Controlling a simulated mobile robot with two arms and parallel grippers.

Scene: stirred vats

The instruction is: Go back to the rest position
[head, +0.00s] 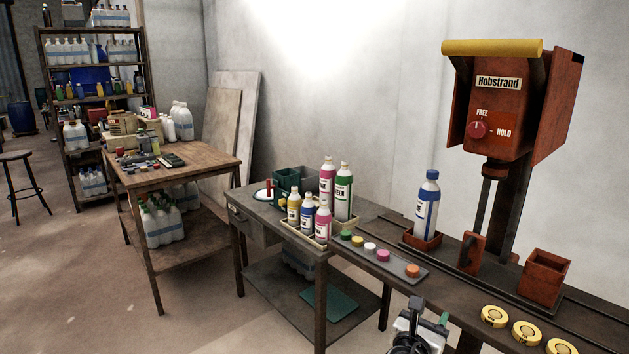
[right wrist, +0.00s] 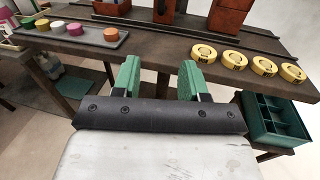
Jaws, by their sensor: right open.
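My right gripper (head: 430,311) is at the bottom of the head view, in front of the long bench's front edge. In the right wrist view its two green fingers (right wrist: 160,72) stand apart with nothing between them. The bench (right wrist: 150,52) lies beyond the fingertips. My left gripper is in neither view. A blue-labelled bottle with a blue cap (head: 428,203) stands upright in a red holder (head: 420,240) on the bench, left of the red Hobstrand machine (head: 500,105).
Several yellow rings (head: 527,333) lie along the bench's front right. A strip of coloured caps (head: 370,254) lies left of them, beside a tray of bottles (head: 305,236). An open red box (head: 544,277) stands behind. A green divided bin (right wrist: 272,122) is below the bench at right.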

